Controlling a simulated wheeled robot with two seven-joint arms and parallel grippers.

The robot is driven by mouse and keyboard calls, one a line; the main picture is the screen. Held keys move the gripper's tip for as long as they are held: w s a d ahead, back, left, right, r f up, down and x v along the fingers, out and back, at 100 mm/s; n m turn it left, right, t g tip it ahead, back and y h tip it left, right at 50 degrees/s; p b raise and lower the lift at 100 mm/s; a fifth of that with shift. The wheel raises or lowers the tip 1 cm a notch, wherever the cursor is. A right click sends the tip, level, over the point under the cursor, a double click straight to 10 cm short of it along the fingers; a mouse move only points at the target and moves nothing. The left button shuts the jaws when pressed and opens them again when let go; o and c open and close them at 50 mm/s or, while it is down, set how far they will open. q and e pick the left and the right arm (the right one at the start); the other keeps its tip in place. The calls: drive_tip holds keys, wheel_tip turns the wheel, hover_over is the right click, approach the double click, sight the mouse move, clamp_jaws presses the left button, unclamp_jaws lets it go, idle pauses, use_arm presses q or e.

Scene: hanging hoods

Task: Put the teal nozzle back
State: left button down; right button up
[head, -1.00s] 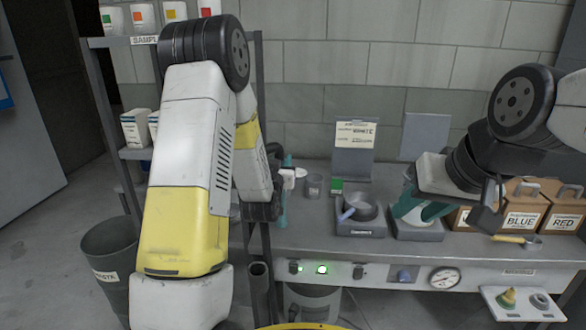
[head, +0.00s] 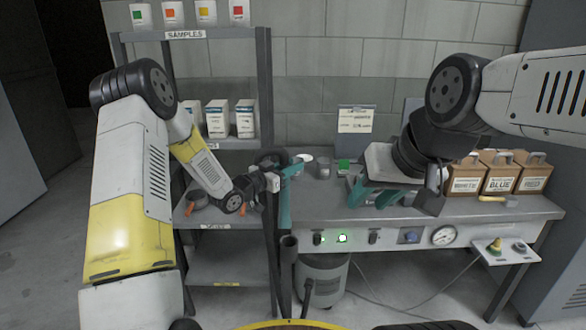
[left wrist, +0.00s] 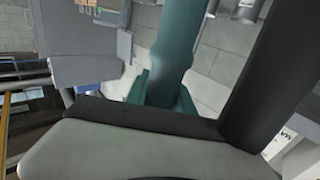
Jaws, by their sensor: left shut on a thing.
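The teal nozzle (head: 285,207) is in my left gripper (head: 277,181), near the left end of the bench in the head view. Its long part hangs down and a shorter teal part reaches up to the right. In the left wrist view the teal nozzle (left wrist: 178,45) stands between the dark gripper parts. My left gripper is shut on it. A dark upright tube (head: 289,262) with an open top stands at the bench's left front, just below the nozzle.
A shelf rack (head: 265,95) with sample tubs and boxes stands behind my left arm. The bench (head: 310,215) holds a grey cup (head: 323,168) and cardboard boxes (head: 498,178) at right. A grey canister (head: 322,282) stands underneath. The floor at left is clear.

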use_arm(q)
drive_tip(key=shift+s+d+f+m+g+h, duration=0.1)
drive_tip(key=shift+d+f+m+g+h, duration=0.2)
drive_tip(key=shift+f, duration=0.65)
drive_tip(key=shift+s+d+f+m+g+h, duration=0.1)
drive_tip(key=shift+d+f+m+g+h, duration=0.3)
drive_tip(key=shift+f, duration=0.5)
drive_tip(key=shift+s+d+f+m+g+h, duration=0.15)
drive_tip(key=shift+f+g, duration=0.25)
drive_tip(key=shift+f, duration=0.55)
drive_tip(key=shift+a+f, duration=0.1)
wheel_tip(320, 180, down, 10)
drive_tip(key=shift+r, duration=0.25)
drive_tip(key=c, duration=1)
unclamp_jaws()
idle(0.3)
